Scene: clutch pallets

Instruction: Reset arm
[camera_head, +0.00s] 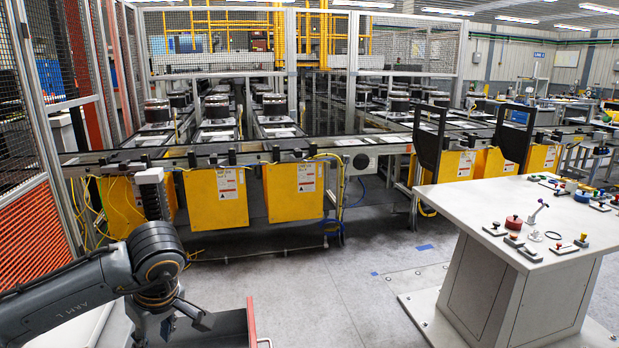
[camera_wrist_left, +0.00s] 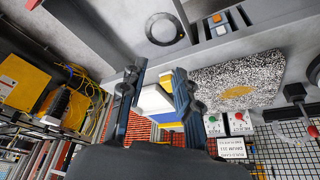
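My left arm comes in from the lower left in the head view, bent at the wrist. Its left gripper (camera_head: 185,322) hangs low near the bottom edge, and its fingertips are small and partly hidden there. In the left wrist view the two dark fingers of the left gripper (camera_wrist_left: 153,82) stand apart, so it is open. A white block-like thing (camera_wrist_left: 155,105) shows between the fingers, with yellow and blue behind it. It looks to lie beyond them, though I cannot tell its exact distance. My right gripper is in neither view.
A dark cart with a red edge (camera_head: 251,322) is close beside the left gripper. A grey table (camera_head: 480,215) with buttons and small parts stands at right. Yellow boxes (camera_head: 216,198) hang under the conveyor line. Grey floor between is clear.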

